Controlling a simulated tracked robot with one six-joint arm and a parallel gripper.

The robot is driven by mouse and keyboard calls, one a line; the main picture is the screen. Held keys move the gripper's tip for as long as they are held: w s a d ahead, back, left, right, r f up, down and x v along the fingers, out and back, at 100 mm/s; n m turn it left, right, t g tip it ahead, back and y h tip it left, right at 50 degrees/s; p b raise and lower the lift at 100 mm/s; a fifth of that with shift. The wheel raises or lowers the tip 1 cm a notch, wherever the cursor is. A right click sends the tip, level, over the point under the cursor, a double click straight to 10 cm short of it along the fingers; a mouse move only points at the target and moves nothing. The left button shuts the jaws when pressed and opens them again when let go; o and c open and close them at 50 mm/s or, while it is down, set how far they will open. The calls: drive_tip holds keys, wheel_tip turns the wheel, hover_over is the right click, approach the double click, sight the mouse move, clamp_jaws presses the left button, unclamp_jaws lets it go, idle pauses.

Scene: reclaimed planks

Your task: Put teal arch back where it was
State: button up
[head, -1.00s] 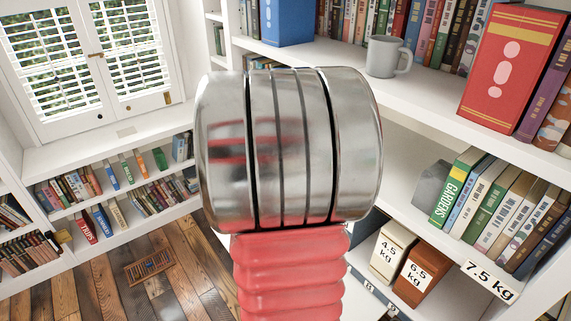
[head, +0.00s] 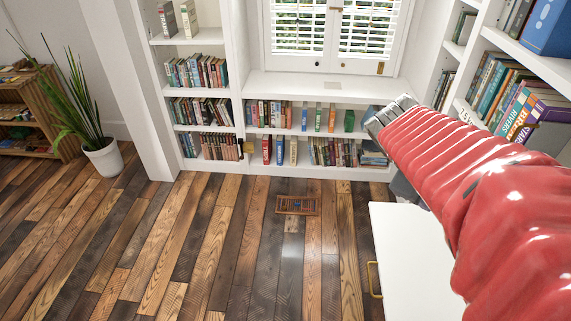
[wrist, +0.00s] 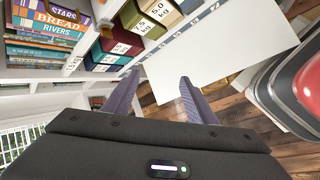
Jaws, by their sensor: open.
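I cannot make out a teal arch in the head view or the wrist view. My gripper (wrist: 159,77) shows in the wrist view with its two purple-grey fingers spread apart. Nothing shows between the fingers, and a white flat surface (wrist: 235,45) lies beyond them.
Weight-labelled boxes (wrist: 152,15) and stacked books (wrist: 45,30) fill shelves beyond the fingers. In the head view, a white panel with a brass handle (head: 372,280) stands below my arm. A floor vent (head: 297,205) and a potted plant (head: 103,158) are left; open plank floor lies between.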

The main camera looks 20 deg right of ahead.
drive_tip(key=a+m+t+y, duration=0.4)
drive_tip(key=a+y, duration=0.4)
drive_tip(key=a, duration=2)
drive_tip(key=shift+w+a+f+m+t, duration=0.2)
drive_tip(key=shift+a+f+m+t, duration=0.1)
drive_tip(key=shift+f+m+t, duration=0.25)
drive_tip(key=shift+r, duration=0.1)
drive_tip(key=shift+c, duration=0.2)
